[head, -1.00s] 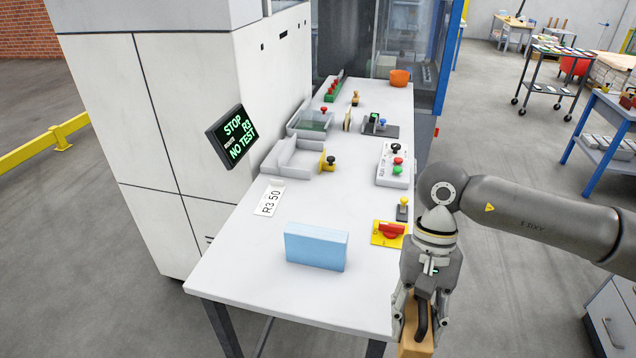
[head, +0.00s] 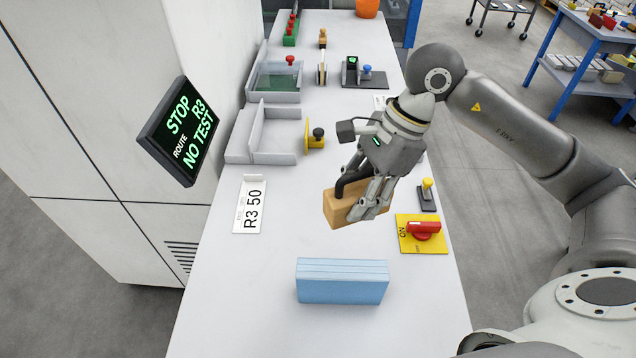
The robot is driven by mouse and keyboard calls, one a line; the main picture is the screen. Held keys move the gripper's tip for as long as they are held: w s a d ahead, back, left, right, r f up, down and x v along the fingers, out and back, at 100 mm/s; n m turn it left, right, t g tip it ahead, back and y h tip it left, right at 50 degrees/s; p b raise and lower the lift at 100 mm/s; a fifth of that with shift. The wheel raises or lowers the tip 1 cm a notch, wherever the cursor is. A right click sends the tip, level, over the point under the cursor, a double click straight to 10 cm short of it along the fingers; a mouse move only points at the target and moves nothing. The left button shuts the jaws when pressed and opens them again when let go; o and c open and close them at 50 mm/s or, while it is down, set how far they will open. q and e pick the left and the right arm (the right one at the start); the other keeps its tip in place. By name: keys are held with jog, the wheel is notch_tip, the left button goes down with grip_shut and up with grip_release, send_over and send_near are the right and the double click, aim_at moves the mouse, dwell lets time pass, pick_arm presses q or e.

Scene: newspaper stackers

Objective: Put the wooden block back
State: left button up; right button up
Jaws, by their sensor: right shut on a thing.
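The wooden block (head: 343,208) is a light-brown block with a black handle on top. My right gripper (head: 362,190) is shut on it and holds it over the white table, near the middle. I cannot tell how far above the top it hangs. The fingers hide part of the block. My left gripper is not in the head view.
A light-blue block (head: 342,283) stands on the table (head: 250,310) below the gripper. A yellow plate with a red knob (head: 424,231) and a small yellow-knobbed lever (head: 427,192) are to the right. Grey trays (head: 272,138) and an "R3 50" card (head: 250,206) are left.

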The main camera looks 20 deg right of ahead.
jog(key=w+d+f+p, duration=0.1)
jog(key=w+f, duration=0.1)
jog(key=w, duration=0.2)
jog(key=w+d+f+p, duration=0.1)
jog(key=w+f+p, duration=0.1)
jog(key=w+f, duration=0.1)
jog(key=w+d+f+p, duration=0.1)
jog(key=w+f+p, duration=0.1)
jog(key=w, duration=0.3)
jog(key=shift+w+f, duration=0.15)
jog(key=shift+f, duration=0.55)
jog(key=shift+w+d+f, duration=0.1)
jog(key=shift+w+f, duration=0.4)
jog(key=shift+f, duration=0.2)
notch_tip(320, 180, down, 2)
jog(key=shift+f+p, duration=0.1)
jog(key=shift+p, duration=0.95)
jog(key=shift+f, duration=0.4)
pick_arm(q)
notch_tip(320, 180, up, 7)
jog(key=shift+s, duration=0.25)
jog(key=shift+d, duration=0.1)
